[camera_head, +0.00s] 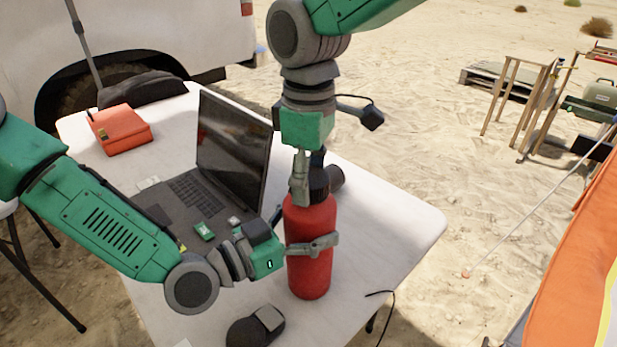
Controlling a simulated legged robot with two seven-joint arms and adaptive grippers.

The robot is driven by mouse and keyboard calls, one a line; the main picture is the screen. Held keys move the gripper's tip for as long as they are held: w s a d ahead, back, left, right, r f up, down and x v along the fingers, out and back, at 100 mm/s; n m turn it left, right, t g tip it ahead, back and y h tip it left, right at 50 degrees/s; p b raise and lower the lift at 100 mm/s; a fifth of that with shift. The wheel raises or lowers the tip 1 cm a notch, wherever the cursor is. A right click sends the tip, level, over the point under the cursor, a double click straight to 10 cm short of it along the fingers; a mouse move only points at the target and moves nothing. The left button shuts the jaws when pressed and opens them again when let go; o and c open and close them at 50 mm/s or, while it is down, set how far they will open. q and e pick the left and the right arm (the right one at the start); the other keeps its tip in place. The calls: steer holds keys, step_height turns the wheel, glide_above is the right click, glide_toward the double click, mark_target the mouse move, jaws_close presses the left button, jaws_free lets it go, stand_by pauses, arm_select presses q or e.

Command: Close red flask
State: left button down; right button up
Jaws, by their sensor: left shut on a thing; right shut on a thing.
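The red flask (309,273) stands upright on the white table (395,237), to the right of the laptop. My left gripper (322,244) comes in from the left and is shut around the flask's body. My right gripper (310,185) comes down from above and is shut on the dark cap (320,180) at the flask's top. The cap sits at the flask's neck; the gripper hides part of it, so I cannot tell how tightly it is seated.
An open laptop (234,150) stands behind my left gripper. An orange case (121,130) lies at the table's back left. A dark device (256,326) lies at the front edge. A dark cylindrical thing (335,177) is behind the flask. The table's right side is clear.

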steer(key=m, duration=0.4)
steer(key=o, duration=1.3)
steer(key=shift+r, duration=2.3)
steer(key=shift+c, duration=0.3)
